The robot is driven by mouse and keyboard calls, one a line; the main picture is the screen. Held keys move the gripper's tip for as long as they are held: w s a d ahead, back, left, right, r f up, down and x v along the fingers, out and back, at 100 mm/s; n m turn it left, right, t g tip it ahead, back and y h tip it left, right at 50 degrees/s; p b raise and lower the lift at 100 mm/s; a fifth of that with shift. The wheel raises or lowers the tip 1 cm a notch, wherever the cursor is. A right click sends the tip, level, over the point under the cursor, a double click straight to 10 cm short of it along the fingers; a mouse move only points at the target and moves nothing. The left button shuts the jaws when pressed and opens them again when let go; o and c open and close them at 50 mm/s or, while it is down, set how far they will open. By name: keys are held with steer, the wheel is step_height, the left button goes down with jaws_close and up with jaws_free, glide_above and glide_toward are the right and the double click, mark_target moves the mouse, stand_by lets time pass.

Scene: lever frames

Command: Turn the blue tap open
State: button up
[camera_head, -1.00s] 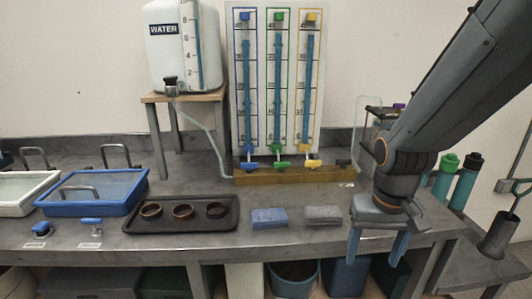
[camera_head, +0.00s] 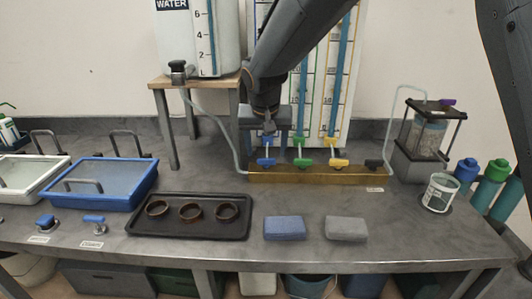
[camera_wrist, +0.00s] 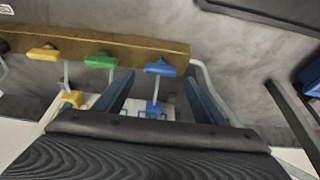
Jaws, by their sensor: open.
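The blue tap (camera_head: 265,162) is at the left end of the brass manifold (camera_head: 318,175), with its handle lying along the bar. In the wrist view the blue tap (camera_wrist: 160,68) shows between the fingertips, slightly beyond them. My gripper (camera_head: 266,135) is open and empty, just above and behind the blue tap. In the wrist view the two blue fingers of my gripper (camera_wrist: 160,85) stand on either side of the tap's line, not visibly touching it. The green tap (camera_head: 303,162) and yellow tap (camera_head: 338,163) sit to the right.
A dark tap (camera_head: 373,164) is at the bar's right end. A clear hose (camera_head: 215,125) runs beside the bar's left end. A tray with rings (camera_head: 150,230), a blue block (camera_head: 284,228) and a grey block (camera_head: 346,229) lie in front, with bare bench between them and the bar.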

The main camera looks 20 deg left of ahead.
mark_target(266, 165)
steer(key=shift+x, duration=1.7)
steer(key=c, duration=1.1)
steer(key=shift+o, duration=0.2)
